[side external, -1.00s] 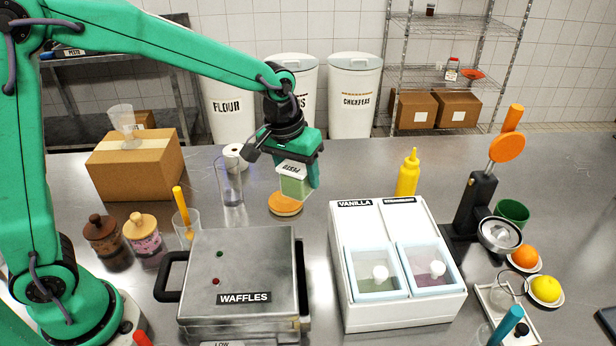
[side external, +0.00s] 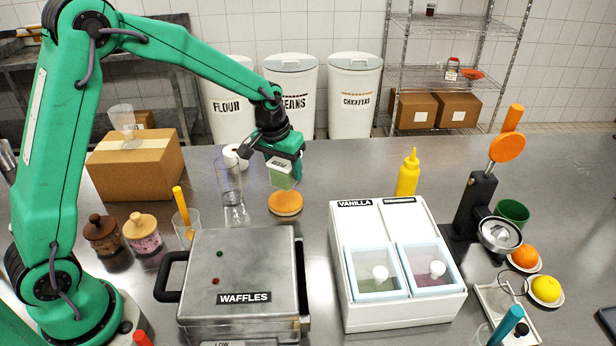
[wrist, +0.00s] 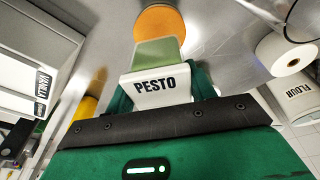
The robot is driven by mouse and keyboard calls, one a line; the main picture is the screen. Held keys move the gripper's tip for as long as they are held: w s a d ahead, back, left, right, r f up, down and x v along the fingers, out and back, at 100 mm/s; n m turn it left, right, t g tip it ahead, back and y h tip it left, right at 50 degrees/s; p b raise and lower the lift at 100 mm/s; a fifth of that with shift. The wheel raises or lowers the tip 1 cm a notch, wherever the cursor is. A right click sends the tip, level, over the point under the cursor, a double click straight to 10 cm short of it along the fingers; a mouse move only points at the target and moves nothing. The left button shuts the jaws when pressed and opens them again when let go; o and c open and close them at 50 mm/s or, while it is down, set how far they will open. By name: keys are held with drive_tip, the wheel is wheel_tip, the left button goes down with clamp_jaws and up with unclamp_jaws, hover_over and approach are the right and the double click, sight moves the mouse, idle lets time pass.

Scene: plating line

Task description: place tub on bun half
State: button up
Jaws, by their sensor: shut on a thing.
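My gripper (side external: 284,165) is shut on a small green tub (side external: 281,179) with a white label. The label reads PESTO in the wrist view, where the tub (wrist: 155,52) sits between the fingers. The bun half (side external: 286,203) is a round orange-brown piece lying on the steel table. The tub is in the air just above and slightly behind the bun half in the side view, apart from it. In the wrist view the bun half (wrist: 160,22) shows beyond the tub, partly hidden by it.
A waffle iron (side external: 243,275) stands in front of the bun half. A white ice cream box (side external: 350,300) and a yellow bottle (side external: 407,174) are to the right. A clear glass (side external: 229,180) and a paper roll (side external: 232,157) stand close on the left.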

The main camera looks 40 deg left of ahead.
sight(285, 180)
drive_tip(key=shift+s+x, duration=0.2)
drive_tip(key=shift+x, duration=0.75)
drive_tip(key=shift+s+x, duration=0.2)
drive_tip(key=shift+x, duration=0.75)
drive_tip(key=shift+f, duration=0.25)
drive_tip(key=o, duration=1.1)
drive_tip(key=shift+r, duration=0.15)
drive_tip(key=v, duration=1.1)
drive_tip(key=shift+r, duration=0.1)
drive_tip(key=shift+s+r, duration=0.1)
drive_tip(key=shift+r, duration=0.3)
drive_tip(key=shift+r, duration=0.1)
